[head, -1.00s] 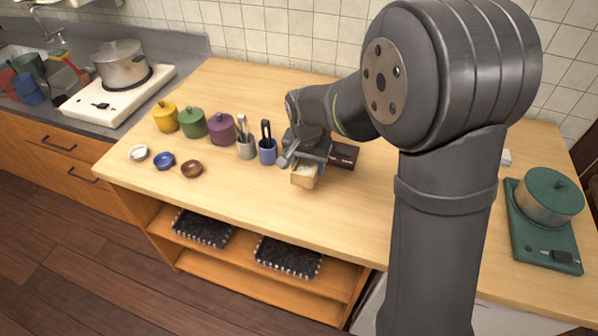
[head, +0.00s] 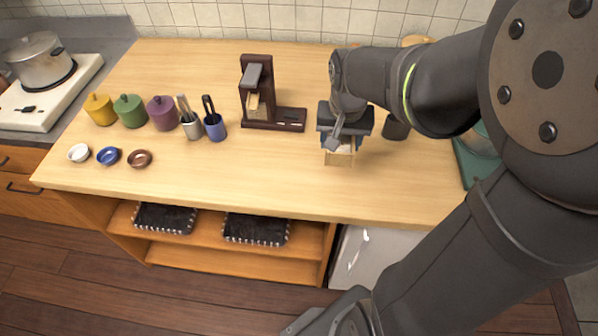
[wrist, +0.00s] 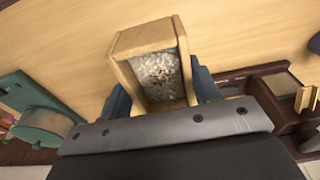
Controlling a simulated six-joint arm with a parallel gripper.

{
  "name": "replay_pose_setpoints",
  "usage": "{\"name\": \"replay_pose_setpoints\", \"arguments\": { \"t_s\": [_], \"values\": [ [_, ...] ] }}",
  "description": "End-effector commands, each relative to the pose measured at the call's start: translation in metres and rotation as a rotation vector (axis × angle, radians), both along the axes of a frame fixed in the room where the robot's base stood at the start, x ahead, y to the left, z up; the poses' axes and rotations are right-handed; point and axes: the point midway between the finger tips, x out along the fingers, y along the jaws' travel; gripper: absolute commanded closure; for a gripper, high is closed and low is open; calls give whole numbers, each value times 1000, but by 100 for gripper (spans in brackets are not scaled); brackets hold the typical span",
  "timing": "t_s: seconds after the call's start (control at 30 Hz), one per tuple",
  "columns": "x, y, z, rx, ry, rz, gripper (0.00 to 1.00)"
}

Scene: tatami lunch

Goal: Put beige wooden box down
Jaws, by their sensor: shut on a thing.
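The beige wooden box (head: 341,158) is between the fingers of my gripper (head: 340,144), over the right part of the wooden counter (head: 250,172). In the wrist view the box (wrist: 122,45) is open on the side facing the camera and holds grey-white speckled stuff (wrist: 157,75). My gripper (wrist: 160,92) is shut on it, with a dark blue finger on each side. The box looks slightly tilted in the wrist view. I cannot tell whether its underside touches the counter.
A dark brown stand (head: 289,118) is left of my gripper. A dark cup (head: 396,128) is close on its right, and a green stove (head: 472,165) lies beyond. Utensil cups (head: 214,128), coloured pots (head: 162,113) and small bowls (head: 139,159) are farther left. The front middle is clear.

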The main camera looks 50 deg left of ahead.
Motion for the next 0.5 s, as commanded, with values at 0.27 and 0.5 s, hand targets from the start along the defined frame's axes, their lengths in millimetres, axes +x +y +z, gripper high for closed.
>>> {"name": "replay_pose_setpoints", "arguments": {
  "t_s": [0.27, 0.5],
  "values": [
    [-2, -29, -7, 0, 0, 2, 74],
    [-31, 8, -36, -4, 1, 8, 74]
  ]
}}
